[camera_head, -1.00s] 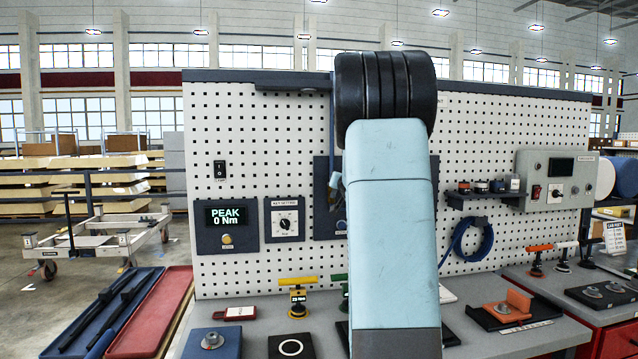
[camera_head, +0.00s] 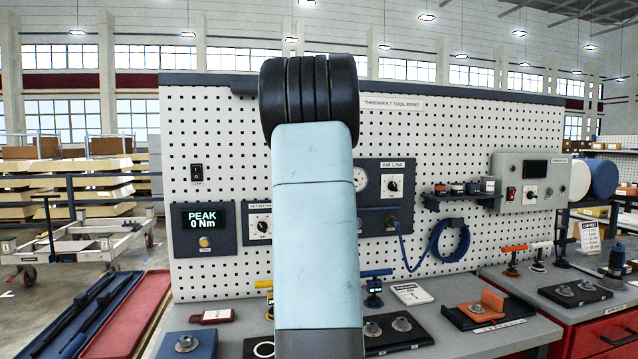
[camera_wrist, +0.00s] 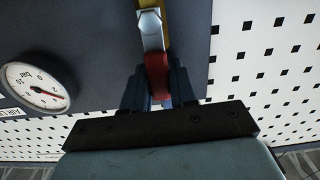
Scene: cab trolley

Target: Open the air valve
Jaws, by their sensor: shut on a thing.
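The air line panel (camera_head: 371,166) is a dark plate on the pegboard, partly hidden behind my arm in the head view. It carries a round white gauge (camera_wrist: 38,87), a black knob with a white plate (camera_head: 393,186) and a blue hose at its lower right. In the wrist view, my gripper (camera_wrist: 158,88) is shut on a red lever (camera_wrist: 158,66), with a finger on each side. A pale metal piece (camera_wrist: 151,29) and a yellow part (camera_wrist: 166,12) adjoin the lever. In the head view my gripper is hidden behind my arm.
A coiled blue hose (camera_head: 448,240) hangs right of the panel. A small shelf (camera_head: 460,199) and a grey control box (camera_head: 529,181) are further right. The bench (camera_head: 455,340) below holds several tools and dark blocks.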

